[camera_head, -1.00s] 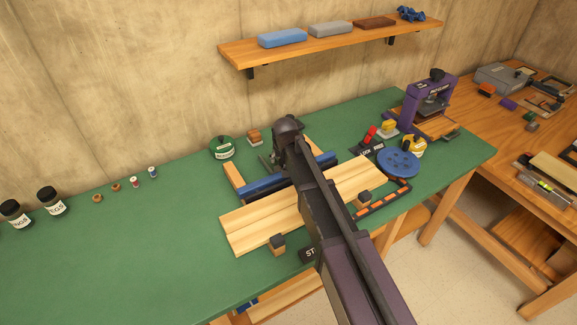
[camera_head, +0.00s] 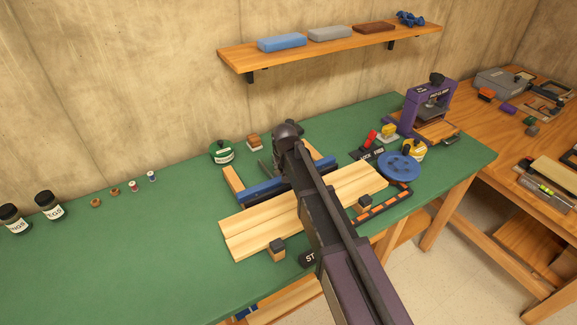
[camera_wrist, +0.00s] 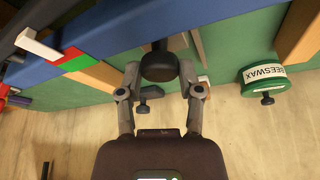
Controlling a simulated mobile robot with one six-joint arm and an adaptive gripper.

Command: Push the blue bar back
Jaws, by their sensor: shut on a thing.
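The blue bar (camera_head: 262,190) lies across two wooden rails on the green bench, behind the pale planks (camera_head: 300,210). In the wrist view the bar (camera_wrist: 110,32) runs across the upper part of the picture. My gripper (camera_wrist: 159,72) is shut on a black knob (camera_wrist: 160,62) beside the bar, a fingertip on each side. In the head view my arm covers the middle of the bar and hides the knob. A red and green strip with a white pointer (camera_wrist: 35,45) shows near the bar's left part in the wrist view.
A purple press (camera_head: 430,105), a blue disc (camera_head: 399,167) and a yellow tin (camera_head: 414,148) stand to the right. The bench's left middle is clear.

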